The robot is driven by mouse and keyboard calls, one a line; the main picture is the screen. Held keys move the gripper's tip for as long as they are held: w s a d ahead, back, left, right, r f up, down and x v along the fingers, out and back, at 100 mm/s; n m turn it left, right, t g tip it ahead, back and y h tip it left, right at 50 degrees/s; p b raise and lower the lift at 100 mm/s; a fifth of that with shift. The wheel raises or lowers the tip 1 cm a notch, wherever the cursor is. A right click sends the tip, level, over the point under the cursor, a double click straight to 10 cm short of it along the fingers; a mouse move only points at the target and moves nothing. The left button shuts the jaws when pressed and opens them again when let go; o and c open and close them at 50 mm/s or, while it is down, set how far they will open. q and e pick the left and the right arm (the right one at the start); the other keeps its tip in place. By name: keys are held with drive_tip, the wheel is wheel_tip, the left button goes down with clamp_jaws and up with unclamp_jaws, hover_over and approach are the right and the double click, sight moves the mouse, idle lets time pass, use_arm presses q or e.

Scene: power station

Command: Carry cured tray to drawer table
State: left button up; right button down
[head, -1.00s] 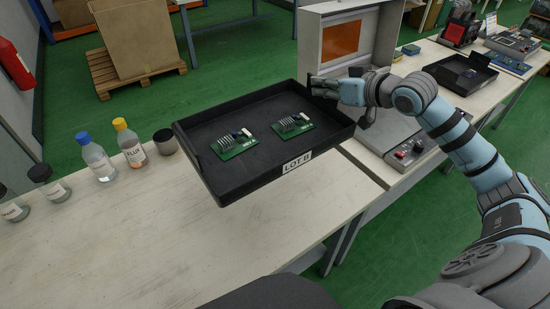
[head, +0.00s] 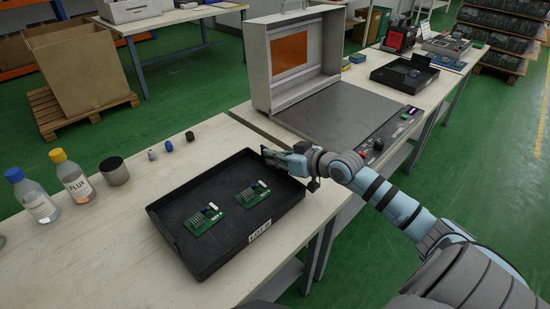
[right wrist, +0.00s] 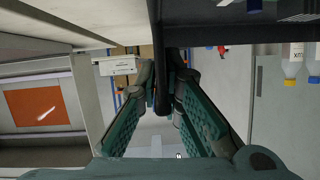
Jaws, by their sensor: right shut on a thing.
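The cured tray is a black shallow tray (head: 212,254) with a white LOT label on its front wall. Two green circuit boards, the left board (head: 204,219) and the right board (head: 252,194), lie flat inside it. The tray is over the right part of the pale wooden bench (head: 110,258); I cannot tell whether it touches the top. My right gripper (head: 273,160) is shut on the tray's far right rim. In the right wrist view its fingers (right wrist: 163,95) pinch the dark rim (right wrist: 170,62). My left gripper is not in view.
A curing box with an orange window (head: 290,58) stands open behind the gripper. Left of the tray are two bottles, the flux bottle (head: 75,183) and a blue-capped one (head: 35,202), and a dark jar (head: 115,172). Another black tray (head: 400,78) lies farther back.

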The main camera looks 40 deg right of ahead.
drive_tip(key=c, duration=2.2)
unclamp_jaws()
drive_tip(key=o, duration=0.4)
drive_tip(key=shift+o, duration=0.2)
drive_tip(key=shift+r, duration=0.1)
drive_tip(key=p+v, duration=0.6)
drive_tip(key=v, duration=0.1)
drive_tip(key=shift+r, duration=0.45)
drive_tip(key=p+v, duration=0.1)
drive_tip(key=p, duration=0.1)
drive_tip(key=p+v, duration=0.3)
drive_tip(key=p, duration=0.2)
drive_tip(key=shift+s+d+f, duration=0.1)
drive_tip(key=shift+s+f, duration=0.1)
drive_tip(key=shift+s, duration=0.3)
